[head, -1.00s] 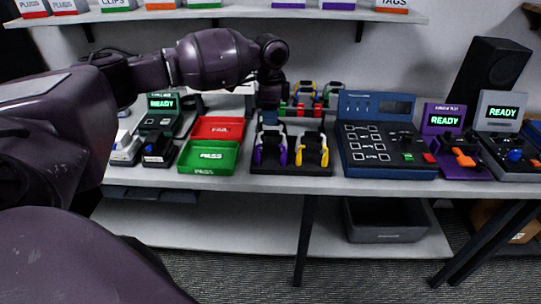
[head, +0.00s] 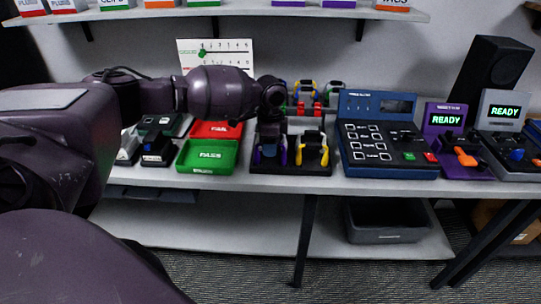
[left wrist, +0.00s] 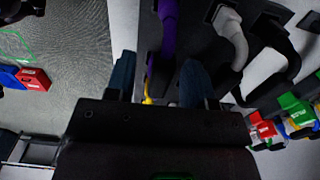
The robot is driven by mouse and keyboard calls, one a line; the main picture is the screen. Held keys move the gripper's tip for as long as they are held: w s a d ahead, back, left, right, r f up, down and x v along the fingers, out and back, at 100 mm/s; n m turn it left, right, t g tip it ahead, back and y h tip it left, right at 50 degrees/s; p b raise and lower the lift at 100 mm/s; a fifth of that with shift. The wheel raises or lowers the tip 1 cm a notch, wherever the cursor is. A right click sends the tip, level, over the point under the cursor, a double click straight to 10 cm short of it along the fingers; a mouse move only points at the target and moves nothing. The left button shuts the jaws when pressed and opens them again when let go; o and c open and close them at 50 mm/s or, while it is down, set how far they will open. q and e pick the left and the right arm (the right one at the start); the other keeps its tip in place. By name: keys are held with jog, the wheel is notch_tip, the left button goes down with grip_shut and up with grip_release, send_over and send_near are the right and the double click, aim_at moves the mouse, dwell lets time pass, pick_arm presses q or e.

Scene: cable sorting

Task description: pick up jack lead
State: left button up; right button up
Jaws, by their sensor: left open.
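A black cable rack (head: 290,170) stands at the table's front edge and holds several looped leads. A purple lead (head: 257,157) is at its left and a yellow lead (head: 325,156) at its right. No label shows which one is the jack lead. My left gripper (head: 271,140) is low over the rack's left part and hides some of it. In the left wrist view, its two fingers (left wrist: 158,65) are apart, with the purple lead (left wrist: 168,30) running up between them. A grey-white lead (left wrist: 232,40) and a black lead are to the right. My right gripper is not seen.
A green PASS tray (head: 207,168) and a red tray (head: 215,130) are left of the rack. A blue tester box (head: 385,158) stands close on its right. A shelf (head: 230,14) is overhead.

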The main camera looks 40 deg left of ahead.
pick_arm(q)
jog(key=shift+c, duration=0.5)
grip_shut()
jog(key=shift+r, duration=0.25)
notch_tip(320, 180, up, 22)
jog(key=p, duration=1.1)
jog(key=shift+r, duration=0.25)
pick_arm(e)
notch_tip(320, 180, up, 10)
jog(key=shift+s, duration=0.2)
